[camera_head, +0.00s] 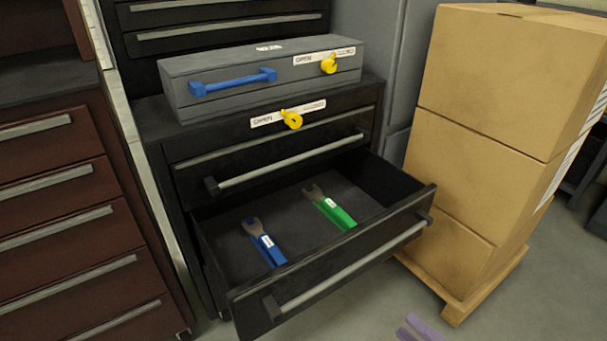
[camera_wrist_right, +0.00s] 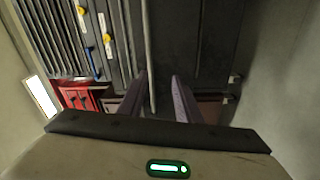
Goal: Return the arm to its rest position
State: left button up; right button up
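My right gripper (camera_head: 420,328) shows only as purple fingertips at the bottom edge of the head view, right of the open drawer (camera_head: 345,270) and in front of the boxes. In the right wrist view, its two purple fingers (camera_wrist_right: 158,88) stand apart with nothing between them. It touches nothing that I can see. The rest of the right arm is hidden below the head view. My left gripper is in neither view.
The open drawer holds a blue wrench (camera_head: 263,243) and a green wrench (camera_head: 332,209). A grey toolbox (camera_head: 262,82) stands on the black cabinet (camera_head: 155,122). Stacked cardboard boxes (camera_head: 490,120) stand right on a pallet (camera_head: 457,311). A dark red cabinet (camera_head: 60,225) stands left.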

jog(key=s+a+m+g+h, duration=0.3)
jog(key=s+m+g+h, duration=0.8)
jog(key=s+m, duration=0.65)
jog(key=w+a+f+m+t+y, duration=0.25)
jog(key=w+a+y, duration=0.25)
jog(key=w+a, duration=0.45)
pick_arm(q)
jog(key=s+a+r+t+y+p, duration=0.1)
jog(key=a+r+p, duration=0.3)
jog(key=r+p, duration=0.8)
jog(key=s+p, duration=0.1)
jog(key=p, duration=0.8)
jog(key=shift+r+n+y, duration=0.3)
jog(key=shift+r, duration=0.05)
pick_arm(e)
jog(key=s+d+r+t+h, duration=0.1)
jog(key=s+d+r, duration=0.1)
jog(key=r, duration=1.1)
jog(key=shift+s+d+t, duration=0.15)
jog(key=shift+d+t, duration=0.2)
jog(key=shift+d, duration=0.55)
